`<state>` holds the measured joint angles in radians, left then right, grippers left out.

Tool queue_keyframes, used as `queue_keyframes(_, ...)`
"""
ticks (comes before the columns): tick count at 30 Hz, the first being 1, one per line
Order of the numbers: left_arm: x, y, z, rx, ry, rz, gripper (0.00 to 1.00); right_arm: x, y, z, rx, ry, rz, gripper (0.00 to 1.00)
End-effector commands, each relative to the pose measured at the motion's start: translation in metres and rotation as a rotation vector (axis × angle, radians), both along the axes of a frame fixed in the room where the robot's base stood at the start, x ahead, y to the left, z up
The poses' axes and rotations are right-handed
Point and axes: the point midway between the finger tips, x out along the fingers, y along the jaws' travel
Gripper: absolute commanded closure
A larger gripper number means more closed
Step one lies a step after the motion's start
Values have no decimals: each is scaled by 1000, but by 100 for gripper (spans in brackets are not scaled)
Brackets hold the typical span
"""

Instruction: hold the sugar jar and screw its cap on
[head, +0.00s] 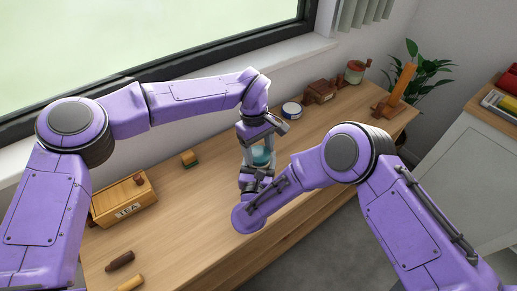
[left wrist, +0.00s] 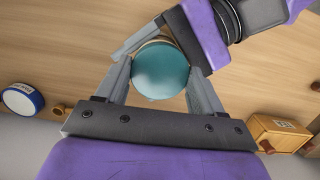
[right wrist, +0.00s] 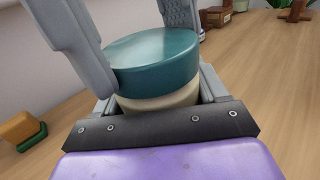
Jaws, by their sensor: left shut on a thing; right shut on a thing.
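The sugar jar's teal cap (head: 262,156) sits level on the cream jar (right wrist: 160,101), seen close up in the right wrist view, with no clear gap between them. Whether the thread is tight cannot be told. My left gripper (left wrist: 160,75) comes from above and is shut on the teal cap, one finger on each side. My right gripper (right wrist: 155,95) comes from the side and is shut on the cream jar just below the cap. The lower part of the jar is hidden behind my right gripper.
A wooden tea box (head: 124,201) stands at the left. A small yellow and green block (head: 190,158), a blue-and-white round tin (head: 292,110), a brown box (head: 320,91) and a red-topped jar (head: 355,72) stand along the back. Dark and tan handles lie front left.

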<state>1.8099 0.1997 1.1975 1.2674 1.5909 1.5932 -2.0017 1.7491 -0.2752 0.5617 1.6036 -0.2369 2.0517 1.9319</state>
Motion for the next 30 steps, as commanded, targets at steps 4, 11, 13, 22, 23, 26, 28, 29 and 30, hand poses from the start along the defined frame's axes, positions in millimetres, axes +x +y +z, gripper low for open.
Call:
queue_keyframes(4, 2, -1, 0, 2, -5, -404, 60, 0, 0, 0, 0, 1, 0, 100)
queue_keyframes(11, 2, 0, 0, 0, -7, -788, 60, -1, 0, 0, 0, 1, 1, 100)
queue_keyframes(13, 2, 0, 0, 0, -7, -785, 60, -1, 1, 0, 0, 1, 1, 100)
queue_keyframes(22, 1, -1, 0, -1, -5, -784, 3, -1, 0, 0, 0, 1, 1, 100)
queue_keyframes(23, 1, -1, 0, -1, -5, -784, 3, -1, 0, 0, 0, 1, 1, 100)
queue_keyframes(26, 1, -1, 1, -1, -5, -784, 3, 0, 0, 0, 0, 1, 1, 100)
queue_keyframes(28, 2, -1, 7, -1, -6, -784, 3, 0, 0, 0, 0, 1, 1, 100)
queue_keyframes(29, 3, -1, 11, 0, -7, -784, 3, 0, 0, 0, 0, 1, 1, 100)
queue_keyframes(30, 4, -1, 18, 0, -8, -784, 3, 0, 0, 0, 0, 0, 1, 100)
